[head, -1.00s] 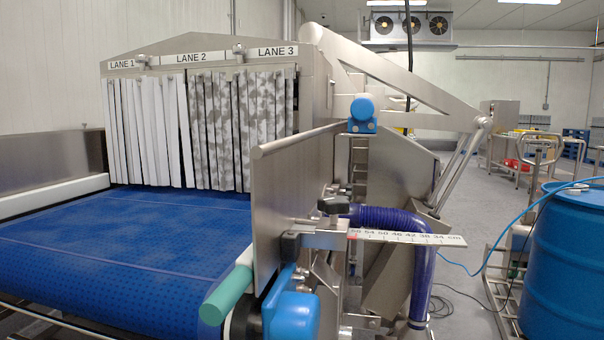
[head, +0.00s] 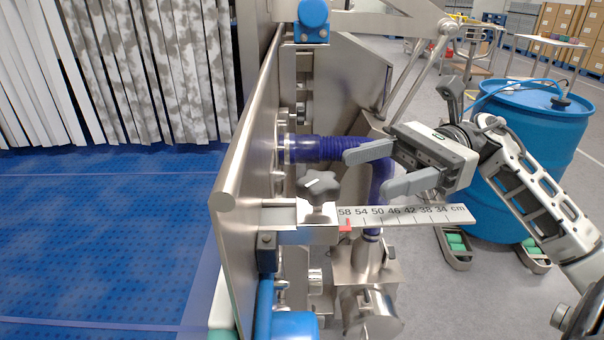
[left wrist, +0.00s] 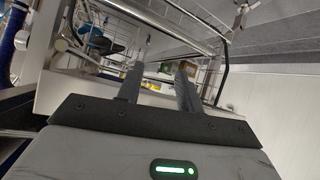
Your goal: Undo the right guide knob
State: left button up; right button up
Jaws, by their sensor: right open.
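The right guide knob, a dark star-shaped knob (head: 319,187), sits upright on the metal clamp bracket at the near end of the white scale (head: 410,216) in the head view. My right gripper (head: 364,170) comes in from the right with its two grey fingers apart and empty, pointing at the knob from its right side. A gap remains between the fingertips and the knob. My left gripper (left wrist: 157,80) shows in the left wrist view with its two fingers apart and nothing between them; it is out of the head view.
The steel guide plate (head: 245,150) stands left of the knob, beside the blue conveyor belt (head: 100,240). A dark blue hose (head: 335,148) bends behind the knob, near the right fingers. A blue drum (head: 530,150) stands behind my right arm.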

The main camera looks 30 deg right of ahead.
aim_at(300, 191)
jog(key=a+p, duration=0.1)
jog(key=a, duration=0.2)
jog(key=w+a, duration=0.1)
jog(key=a, duration=0.2)
jog(key=a+p, duration=0.1)
jog(key=a, duration=0.3)
jog(key=shift+w+a+p, duration=0.1)
jog(key=shift+w+p, duration=0.15)
jog(key=shift+p, duration=0.1)
jog(key=c, duration=1)
